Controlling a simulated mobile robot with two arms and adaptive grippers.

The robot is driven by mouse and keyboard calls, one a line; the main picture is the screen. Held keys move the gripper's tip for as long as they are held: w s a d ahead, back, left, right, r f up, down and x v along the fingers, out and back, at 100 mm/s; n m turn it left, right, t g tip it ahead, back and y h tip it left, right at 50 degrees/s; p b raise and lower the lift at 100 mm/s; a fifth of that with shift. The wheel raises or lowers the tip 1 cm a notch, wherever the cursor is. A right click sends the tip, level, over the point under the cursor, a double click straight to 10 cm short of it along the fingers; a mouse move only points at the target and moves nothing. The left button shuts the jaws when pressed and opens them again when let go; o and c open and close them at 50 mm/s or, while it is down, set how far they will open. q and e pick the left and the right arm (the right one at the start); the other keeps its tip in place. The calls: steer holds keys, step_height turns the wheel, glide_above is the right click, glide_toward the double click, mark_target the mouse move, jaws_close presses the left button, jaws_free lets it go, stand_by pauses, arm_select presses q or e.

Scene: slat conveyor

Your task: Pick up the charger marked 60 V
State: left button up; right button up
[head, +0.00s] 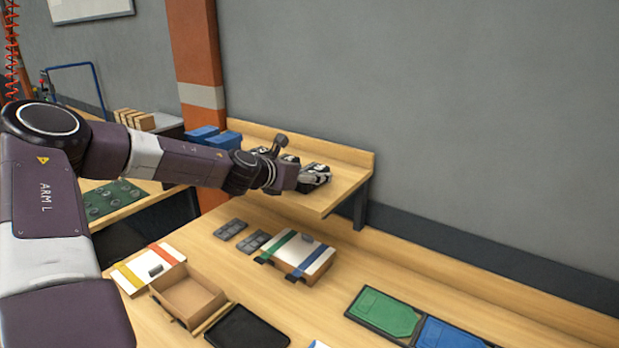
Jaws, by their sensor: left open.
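My left arm reaches in from the left, and my left gripper (318,177) is at the shelf, by the right end of the row. It is open. The gripper and wrist hide part of the row, and I cannot tell whether the fingers touch a charger. My right gripper is not in view.
Below the shelf, the bench holds a closed box with blue and green straps (298,254), an open cardboard box (188,294), a black tray (248,330) and a green panel (384,312). An orange post (196,60) stands behind my arm. The shelf's right end is clear.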

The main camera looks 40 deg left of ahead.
arm_select(q)
steer(key=shift+c, duration=0.7)
steer(key=shift+w, duration=0.1)
steer(key=c, duration=1.4)
steer(key=shift+r, duration=0.1)
